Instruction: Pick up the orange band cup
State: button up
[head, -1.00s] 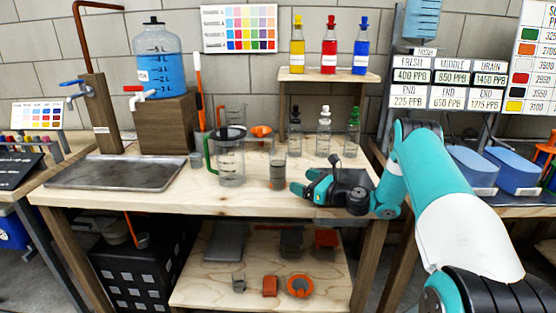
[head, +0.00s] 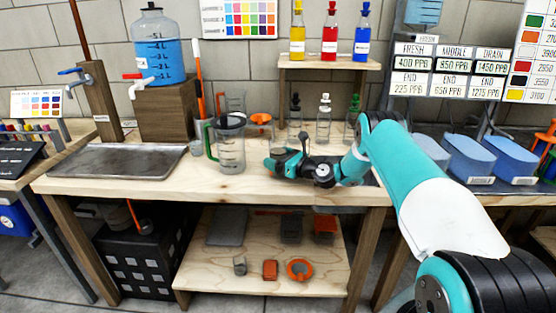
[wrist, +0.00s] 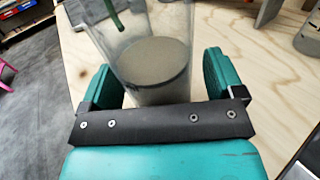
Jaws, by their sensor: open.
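A clear cup with grey contents (wrist: 155,65) stands between the two teal fingers of my gripper (wrist: 157,80) in the wrist view. The fingers are apart, one on each side of the cup. No orange band is visible on the part of the cup that shows there.
The green-handled pitcher (head: 230,145) stands just left of my gripper. Bottles (head: 323,120) stand behind it under a small shelf. A metal tray (head: 118,161) lies at the left. The bench front (head: 200,190) is clear.

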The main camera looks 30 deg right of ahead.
jog(key=c, duration=1)
jog(key=shift+c, duration=0.6)
jog(key=shift+r, duration=0.1)
